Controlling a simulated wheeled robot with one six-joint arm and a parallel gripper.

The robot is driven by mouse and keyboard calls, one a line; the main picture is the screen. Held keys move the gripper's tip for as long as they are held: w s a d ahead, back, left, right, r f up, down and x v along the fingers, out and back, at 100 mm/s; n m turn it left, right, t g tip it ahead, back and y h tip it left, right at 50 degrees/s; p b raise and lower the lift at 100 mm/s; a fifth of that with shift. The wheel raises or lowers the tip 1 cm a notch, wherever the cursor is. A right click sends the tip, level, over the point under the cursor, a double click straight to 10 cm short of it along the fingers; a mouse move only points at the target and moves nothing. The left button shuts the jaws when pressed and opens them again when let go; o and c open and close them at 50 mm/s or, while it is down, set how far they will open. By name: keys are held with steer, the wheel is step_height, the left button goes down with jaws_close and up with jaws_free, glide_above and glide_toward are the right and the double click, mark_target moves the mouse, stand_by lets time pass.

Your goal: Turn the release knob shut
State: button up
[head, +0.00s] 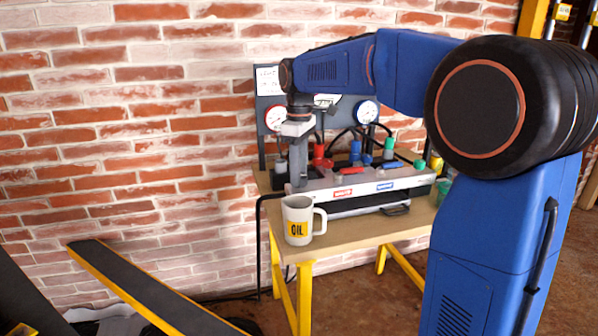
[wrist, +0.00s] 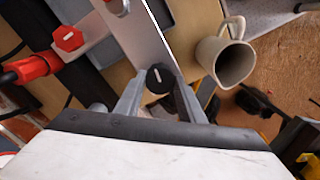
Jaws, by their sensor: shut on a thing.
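The release knob (wrist: 158,76) is a small round black knob with a white mark on its top, at the end of a pale metal panel in the wrist view. My gripper (wrist: 159,88) has a finger on each side of the knob and is shut on it. In the head view my gripper (head: 298,185) points straight down at the left end of the pump unit (head: 362,187) on the bench. The knob cannot be made out there.
A white mug labelled OIL (head: 297,222) stands close in front of my gripper, at the bench's front left corner. Red (head: 354,169) and blue (head: 369,179) handles lie along the unit. Hoses and gauges (head: 366,112) stand behind. A yellow-edged ramp (head: 150,285) is at lower left.

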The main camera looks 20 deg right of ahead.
steer(key=m, duration=0.4)
steer(key=shift+m, duration=0.3)
steer(key=m, duration=0.3)
steer(key=shift+m, duration=0.3)
steer(key=m, duration=0.4)
steer(key=shift+m, duration=1.8)
steer(key=o, duration=1)
steer(key=shift+o, duration=0.2)
